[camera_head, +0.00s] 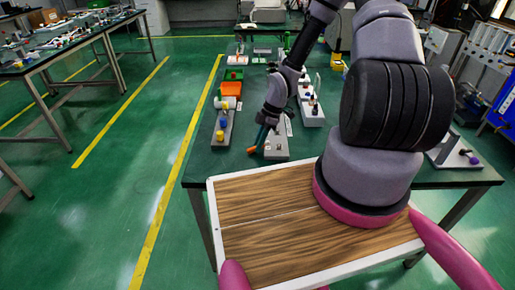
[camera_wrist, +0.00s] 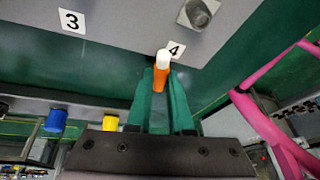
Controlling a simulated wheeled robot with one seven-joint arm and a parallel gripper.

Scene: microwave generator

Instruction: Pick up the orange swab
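The orange swab (camera_wrist: 160,79) has an orange body and a white end. In the wrist view it sits between the tips of my gripper's teal fingers (camera_wrist: 162,92) and fills the narrow gap between them. My gripper (camera_head: 262,137) appears shut on it. In the head view the swab's orange part (camera_head: 252,149) sticks out at the fingertips, to the left of the grey plate on the green table. Part of the swab is hidden by the fingers.
A grey plate (camera_wrist: 110,50) carries labels 3 and 4 and a round metal fitting (camera_wrist: 199,13). A blue cap (camera_wrist: 56,121) and a yellow cap (camera_wrist: 110,123) stand nearby. An orange-and-green bin (camera_head: 231,88) and another rack (camera_head: 313,112) stand on the table.

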